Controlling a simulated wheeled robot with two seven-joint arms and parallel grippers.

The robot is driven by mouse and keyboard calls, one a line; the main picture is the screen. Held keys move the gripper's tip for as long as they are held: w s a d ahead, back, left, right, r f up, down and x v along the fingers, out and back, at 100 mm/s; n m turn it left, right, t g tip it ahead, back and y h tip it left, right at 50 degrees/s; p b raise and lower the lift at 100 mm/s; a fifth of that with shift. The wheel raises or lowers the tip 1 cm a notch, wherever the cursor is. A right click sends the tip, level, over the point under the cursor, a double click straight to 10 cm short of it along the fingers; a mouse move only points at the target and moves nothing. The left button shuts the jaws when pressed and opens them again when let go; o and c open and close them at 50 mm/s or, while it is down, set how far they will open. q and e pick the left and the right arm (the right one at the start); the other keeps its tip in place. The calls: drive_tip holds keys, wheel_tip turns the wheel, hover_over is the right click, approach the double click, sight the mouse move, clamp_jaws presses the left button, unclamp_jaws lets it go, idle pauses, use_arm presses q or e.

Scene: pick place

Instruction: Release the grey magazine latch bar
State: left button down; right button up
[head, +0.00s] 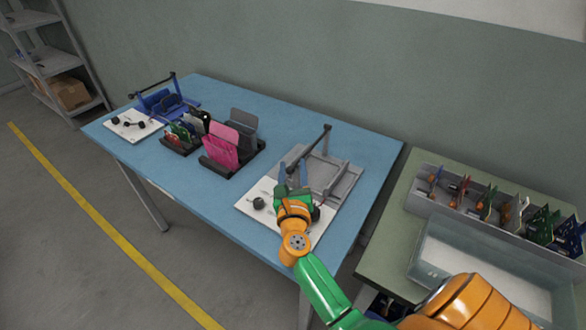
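The grey magazine (341,186) sits at the right end of the blue table, on a white plate. Its dark latch bar (312,146) spans above it, from a knobbed far end down toward my gripper. My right gripper (293,171) is at the near end of this bar, with its two blue-grey fingers apart, one to each side. I cannot tell whether the fingers touch the bar, and the bar's near end is partly hidden by the gripper. My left gripper is not in view.
A blue magazine (184,108) with a similar bar stands at the table's far left. Racks with a pink board (220,147) and several small boards stand mid-table.

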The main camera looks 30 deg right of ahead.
clamp_jaws()
idle(1.1)
